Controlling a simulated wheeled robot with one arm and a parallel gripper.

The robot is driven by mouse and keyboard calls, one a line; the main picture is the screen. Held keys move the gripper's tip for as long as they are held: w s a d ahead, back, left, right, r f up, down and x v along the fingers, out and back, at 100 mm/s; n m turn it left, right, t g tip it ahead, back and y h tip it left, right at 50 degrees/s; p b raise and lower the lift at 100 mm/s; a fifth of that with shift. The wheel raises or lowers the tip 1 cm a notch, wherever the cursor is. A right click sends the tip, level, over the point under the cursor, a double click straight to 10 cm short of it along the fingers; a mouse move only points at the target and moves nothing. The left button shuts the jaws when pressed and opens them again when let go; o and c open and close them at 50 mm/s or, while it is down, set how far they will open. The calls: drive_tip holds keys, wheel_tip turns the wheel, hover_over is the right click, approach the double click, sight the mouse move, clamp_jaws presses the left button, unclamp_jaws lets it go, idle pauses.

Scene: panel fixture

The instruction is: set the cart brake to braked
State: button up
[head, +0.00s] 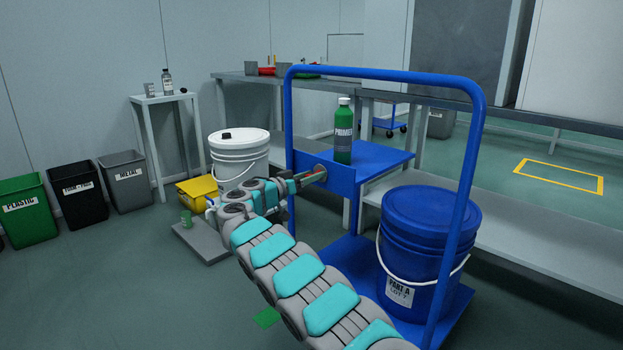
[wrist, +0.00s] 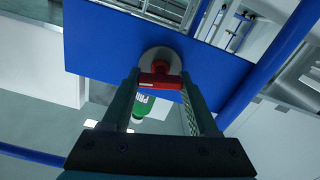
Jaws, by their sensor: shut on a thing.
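The blue cart (head: 474,150) stands in the middle right of the head view, with a tall hoop handle and a small upper shelf. Its blue panel (head: 343,190) carries a round grey hub with a red brake lever (wrist: 160,80). The panel also fills the top of the wrist view (wrist: 105,45). My gripper (head: 305,180) reaches the panel from the left. In the wrist view, my gripper (wrist: 162,82) has its two fingers on either side of the red lever, shut on it. No brake markings are legible.
A green primer bottle (head: 343,140) stands on the cart's shelf, close above the gripper. A blue bucket (head: 420,250) sits on the cart deck. A white bucket (head: 238,158) stands behind my arm. Bins (head: 125,180) line the left wall. Open floor lies at front left.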

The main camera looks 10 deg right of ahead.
drive_tip(key=n, duration=0.3)
drive_tip(key=shift+n, duration=0.3)
drive_tip(key=n+p, duration=0.1)
drive_tip(key=n, duration=0.2)
drive_tip(key=shift+w+a+n+p, duration=0.1)
drive_tip(key=shift+n+p, duration=0.2)
drive_tip(key=shift+n, duration=0.1)
drive_tip(key=n+p, duration=0.2)
drive_tip(key=n, duration=0.2)
drive_tip(key=shift+f+n+p, duration=0.2)
drive_tip(key=shift+n+p, duration=0.9)
drive_tip(key=shift+n, duration=0.8)
drive_tip(key=o, duration=1.4)
drive_tip(key=shift+a, duration=0.1)
